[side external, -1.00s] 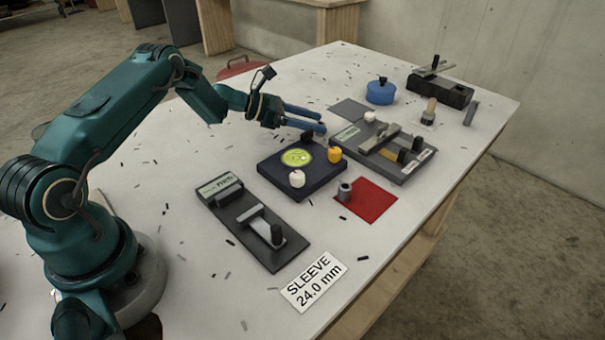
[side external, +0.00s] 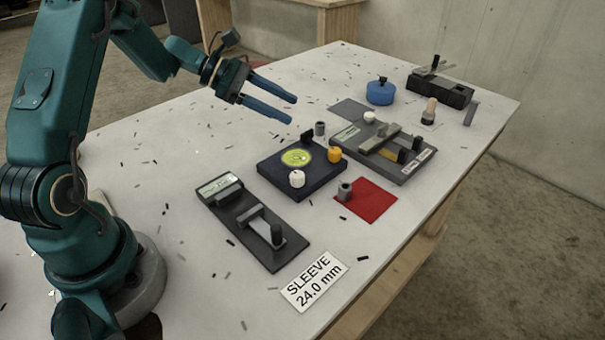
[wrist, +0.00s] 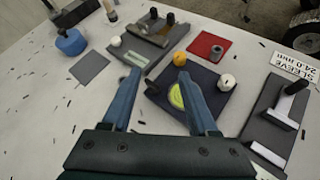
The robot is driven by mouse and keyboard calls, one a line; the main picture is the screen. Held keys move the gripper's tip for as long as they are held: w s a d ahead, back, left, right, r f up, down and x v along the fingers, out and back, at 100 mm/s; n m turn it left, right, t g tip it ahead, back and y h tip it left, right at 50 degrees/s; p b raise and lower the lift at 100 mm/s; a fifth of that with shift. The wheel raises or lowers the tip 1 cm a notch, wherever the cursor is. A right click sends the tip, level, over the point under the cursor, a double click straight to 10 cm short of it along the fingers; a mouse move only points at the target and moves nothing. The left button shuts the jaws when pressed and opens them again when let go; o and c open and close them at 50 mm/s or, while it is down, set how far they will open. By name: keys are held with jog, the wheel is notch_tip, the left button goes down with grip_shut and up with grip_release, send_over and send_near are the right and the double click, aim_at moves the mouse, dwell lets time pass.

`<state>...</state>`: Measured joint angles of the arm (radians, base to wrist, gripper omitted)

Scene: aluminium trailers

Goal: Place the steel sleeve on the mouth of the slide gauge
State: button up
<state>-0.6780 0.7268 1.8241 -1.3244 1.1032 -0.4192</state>
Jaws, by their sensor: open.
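The other sleeve (side external: 345,192) stands on the red mat, also in the wrist view (wrist: 216,51). Two slide-type gauges with displays are in view: a black one (side external: 232,211) at the front, and a wider grey one (side external: 416,167) behind; I cannot tell which is the slide gauge meant.
The navy block (side external: 268,168) with a green dial carries white and yellow knobs. The red mat (side external: 375,203) lies beside it. A blue pot (side external: 380,92) and a black fixture (side external: 440,90) stand at the back. A label card (side external: 314,282) lies in front. The table's left side is mostly clear.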

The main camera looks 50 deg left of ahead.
jog(key=s+d+r+m+g+y, duration=0.3)
jog(key=s+d+r+m+g, duration=0.25)
jog(key=s+d+m, duration=0.7)
jog(key=s+a+m+t+y, duration=0.1)
jog(key=s+m+y, duration=0.4)
jog(key=s+m, duration=0.5)
jog(key=shift+a+r+t, duration=0.25)
jog(key=shift+t, duration=0.4)
jog(key=shift+o, duration=0.5)
jog(key=shift+s+a+m+y, duration=0.3)
jog(key=shift+s+a+m, duration=0.05)
jog(key=shift+m, duration=0.3)
